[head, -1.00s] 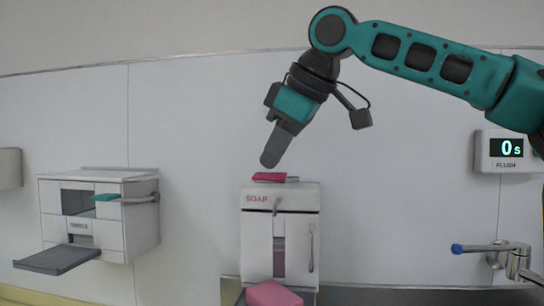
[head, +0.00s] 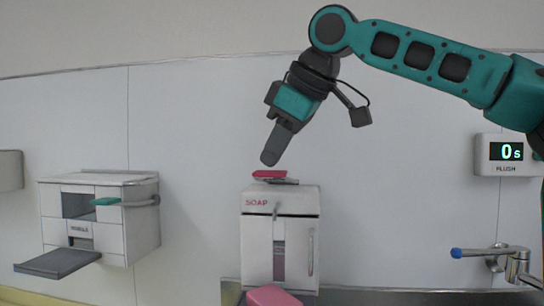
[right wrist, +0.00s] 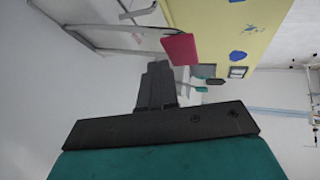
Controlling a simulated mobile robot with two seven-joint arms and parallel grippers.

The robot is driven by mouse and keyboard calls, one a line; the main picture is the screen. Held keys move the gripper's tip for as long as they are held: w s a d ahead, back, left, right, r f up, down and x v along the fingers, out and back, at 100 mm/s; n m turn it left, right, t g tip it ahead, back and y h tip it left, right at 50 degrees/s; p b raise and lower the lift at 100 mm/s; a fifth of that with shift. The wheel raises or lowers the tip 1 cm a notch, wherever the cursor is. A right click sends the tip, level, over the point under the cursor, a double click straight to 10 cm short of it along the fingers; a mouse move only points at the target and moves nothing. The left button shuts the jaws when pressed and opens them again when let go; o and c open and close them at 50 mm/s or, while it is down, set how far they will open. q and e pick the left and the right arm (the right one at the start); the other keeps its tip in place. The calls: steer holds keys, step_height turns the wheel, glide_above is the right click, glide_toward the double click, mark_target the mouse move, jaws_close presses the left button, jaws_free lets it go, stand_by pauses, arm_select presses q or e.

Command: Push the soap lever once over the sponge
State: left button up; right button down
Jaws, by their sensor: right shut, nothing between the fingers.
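The white soap dispenser (head: 258,235), marked SOAP, is on the wall in the middle of the head view. Its lever has a pink-red pad (head: 269,174) on top, which also shows in the right wrist view (right wrist: 179,48). The pink sponge (head: 272,296) is under the dispenser, cut off by the bottom edge of the head view. My right gripper (head: 269,158) is shut and empty, pointing down just above the lever pad. A small gap seems to lie between the fingertips and the pad. My left gripper is not in view.
A white box dispenser (head: 128,222) with a teal lever (head: 106,201) and a grey tray (head: 58,262) is on the wall at left. A tap (head: 517,265) with a blue-tipped handle and a FLUSH timer (head: 508,153) reading 0 s are at right. The wall between is clear.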

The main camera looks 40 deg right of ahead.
steer(key=shift+w+d+r, duration=0.1)
steer(key=shift+d+r, duration=0.05)
steer(key=shift+r, duration=0.5)
steer(key=shift+w+d+r, duration=0.1)
steer(key=shift+r, duration=0.5)
steer(key=r, duration=0.3)
steer(key=d+r, duration=0.1)
steer(key=r, duration=0.1)
steer(key=shift+w, duration=0.4)
steer(key=shift+f, duration=0.1)
